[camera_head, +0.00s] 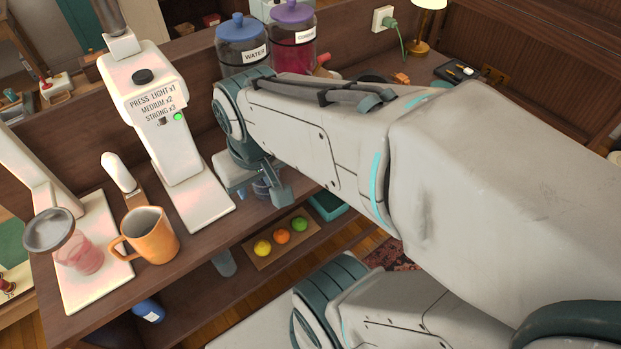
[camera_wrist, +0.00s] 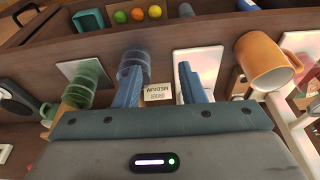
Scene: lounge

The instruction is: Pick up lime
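The lime (camera_head: 299,224) is a small green fruit on a brown board on the lower shelf, at the right end of a row with an orange (camera_head: 281,236) and a yellow fruit (camera_head: 262,247). In the wrist view the lime (camera_wrist: 121,16) is at the top, left of the orange and yellow fruits. My gripper (camera_wrist: 158,75) is open, with its two blue fingers apart and nothing seen between them but background. In the head view my gripper (camera_head: 270,182) hangs over the counter, above and apart from the lime, with its fingers partly hidden.
An orange mug (camera_head: 152,237) stands on the counter (camera_head: 100,315), beside a white dispenser (camera_head: 165,130). Jars with blue and purple lids (camera_head: 242,50) stand behind my arm. A teal container (camera_head: 327,206) is right of the lime. The counter edge overhangs the lower shelf.

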